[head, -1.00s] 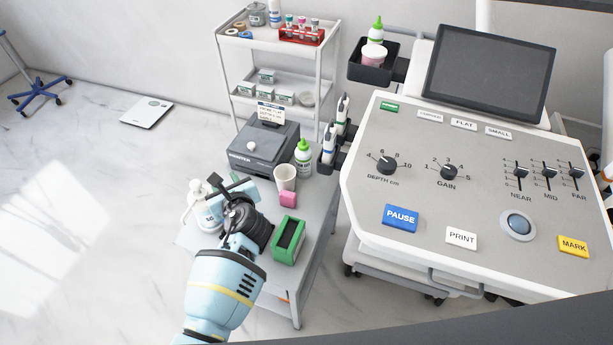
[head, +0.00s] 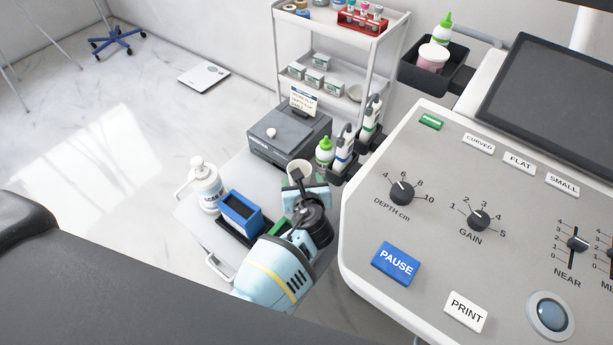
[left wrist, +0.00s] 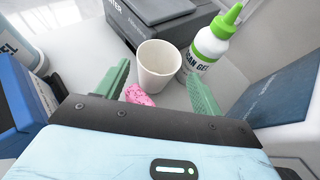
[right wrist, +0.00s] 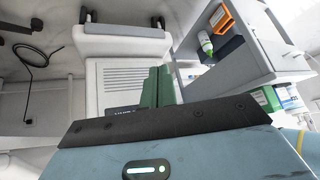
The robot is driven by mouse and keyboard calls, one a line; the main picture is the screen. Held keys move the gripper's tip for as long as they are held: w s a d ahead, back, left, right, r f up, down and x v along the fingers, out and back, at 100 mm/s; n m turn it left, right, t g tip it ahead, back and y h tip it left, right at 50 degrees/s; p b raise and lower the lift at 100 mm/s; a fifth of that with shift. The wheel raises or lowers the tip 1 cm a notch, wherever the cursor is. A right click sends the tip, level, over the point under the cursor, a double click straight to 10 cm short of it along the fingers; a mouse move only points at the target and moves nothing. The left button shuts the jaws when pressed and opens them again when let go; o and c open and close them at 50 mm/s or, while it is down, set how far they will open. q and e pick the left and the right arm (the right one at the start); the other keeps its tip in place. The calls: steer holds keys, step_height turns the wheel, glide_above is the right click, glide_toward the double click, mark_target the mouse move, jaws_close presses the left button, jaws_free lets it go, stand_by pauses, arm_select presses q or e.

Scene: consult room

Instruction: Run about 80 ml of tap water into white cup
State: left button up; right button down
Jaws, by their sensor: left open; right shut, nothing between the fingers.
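The white cup (head: 300,170) stands upright on the grey side table (head: 262,163), in front of a dark grey machine. It also shows in the left wrist view (left wrist: 158,68), open end up, its inside pale; no water can be made out. My left gripper (head: 305,190) is just on the near side of the cup. In the left wrist view its green fingers (left wrist: 160,84) are spread wide, with the cup ahead between their tips and nothing gripped. My right gripper (right wrist: 157,84) is shut and empty, low by white equipment, and is outside the head view. No tap is in view.
A green-capped gel bottle (head: 325,152) stands right of the cup, and a pink block (left wrist: 138,95) lies by its base. A pump bottle (head: 205,186) and blue box (head: 240,214) are to the left. The ultrasound console (head: 440,150) borders the right.

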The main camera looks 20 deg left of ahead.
mark_target(298, 164)
arm_select(q)
steer(key=b+x, duration=0.2)
steer(key=x, duration=0.4)
steer(key=shift+w+a+f, duration=0.1)
steer(key=shift+f, duration=0.1)
steer(key=shift+w+a, duration=0.15)
steer(key=shift+w, duration=0.15)
steer(key=c, duration=0.7)
steer(key=shift+r, duration=0.1)
